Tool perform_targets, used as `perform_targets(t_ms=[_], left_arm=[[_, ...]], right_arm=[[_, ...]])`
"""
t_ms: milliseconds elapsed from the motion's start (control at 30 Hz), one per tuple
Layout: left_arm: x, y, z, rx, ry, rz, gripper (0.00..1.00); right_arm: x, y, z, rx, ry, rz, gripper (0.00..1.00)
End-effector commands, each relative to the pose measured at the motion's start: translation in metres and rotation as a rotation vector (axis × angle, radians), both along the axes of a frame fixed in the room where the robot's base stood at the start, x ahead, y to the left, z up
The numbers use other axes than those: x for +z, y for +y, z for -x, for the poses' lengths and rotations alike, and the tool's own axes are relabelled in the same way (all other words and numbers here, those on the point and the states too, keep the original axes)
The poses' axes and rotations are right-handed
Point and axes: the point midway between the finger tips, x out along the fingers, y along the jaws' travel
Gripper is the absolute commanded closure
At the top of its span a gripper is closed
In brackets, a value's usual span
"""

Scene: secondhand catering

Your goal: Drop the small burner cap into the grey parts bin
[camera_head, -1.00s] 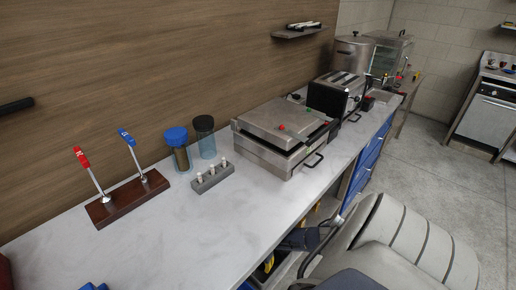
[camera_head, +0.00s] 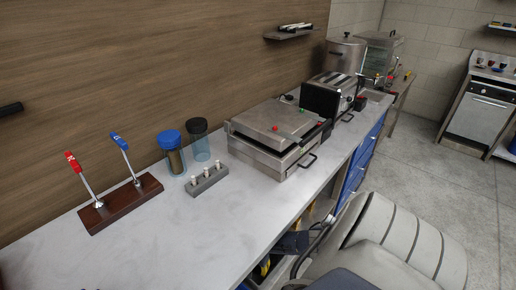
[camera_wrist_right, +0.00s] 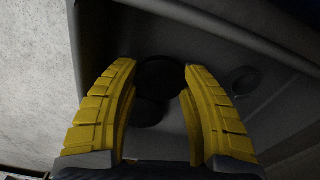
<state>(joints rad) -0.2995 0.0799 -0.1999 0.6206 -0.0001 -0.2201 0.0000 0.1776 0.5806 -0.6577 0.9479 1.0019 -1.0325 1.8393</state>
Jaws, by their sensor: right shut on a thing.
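My right gripper (camera_wrist_right: 160,82) has yellow fingers and is shut on a small dark round cap (camera_wrist_right: 160,73), which looks like the small burner cap, held between the fingertips in the right wrist view. Below it is a dark grey walled container (camera_wrist_right: 215,38); I cannot tell whether it is the parts bin or an open drawer. Another dark round piece (camera_wrist_right: 149,113) shows partly behind the held cap, and a further round shape (camera_wrist_right: 245,80) lies to its right. In the head view, a yellow part of my right gripper (camera_head: 264,267) shows beside the counter's front edge, mostly hidden. My left gripper is out of view.
The pale counter (camera_head: 150,245) has a clear front part. On it stand a base with red and blue handles (camera_head: 120,203), two lidded jars (camera_head: 174,158), a pegged grey block (camera_head: 206,181) and a steel press (camera_head: 275,138). Blue drawers (camera_head: 361,165) lie under the counter.

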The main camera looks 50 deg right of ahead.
Motion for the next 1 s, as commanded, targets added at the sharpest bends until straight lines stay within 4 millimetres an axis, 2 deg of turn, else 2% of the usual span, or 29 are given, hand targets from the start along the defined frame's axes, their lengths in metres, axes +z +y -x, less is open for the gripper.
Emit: perform_targets(t_ms=[100,133,300,667,800,1000], left_arm=[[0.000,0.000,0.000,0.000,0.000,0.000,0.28],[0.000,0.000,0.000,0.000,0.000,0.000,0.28],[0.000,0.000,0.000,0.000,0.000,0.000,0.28],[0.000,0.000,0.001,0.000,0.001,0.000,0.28],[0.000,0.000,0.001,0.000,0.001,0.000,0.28],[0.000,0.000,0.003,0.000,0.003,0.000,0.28]], right_arm=[[0.000,0.000,0.000,-0.001,-0.001,0.000,0.89],[0.000,0.000,0.000,0.000,-0.001,0.000,0.51],[0.000,0.000,0.000,0.000,0.000,0.000,0.31],[0.003,-0.001,-0.001,0.001,-0.001,0.001,0.31],[0.013,-0.001,-0.001,0.002,-0.002,0.001,0.31],[0.036,0.009,-0.011,0.024,-0.002,-0.001,0.31]])
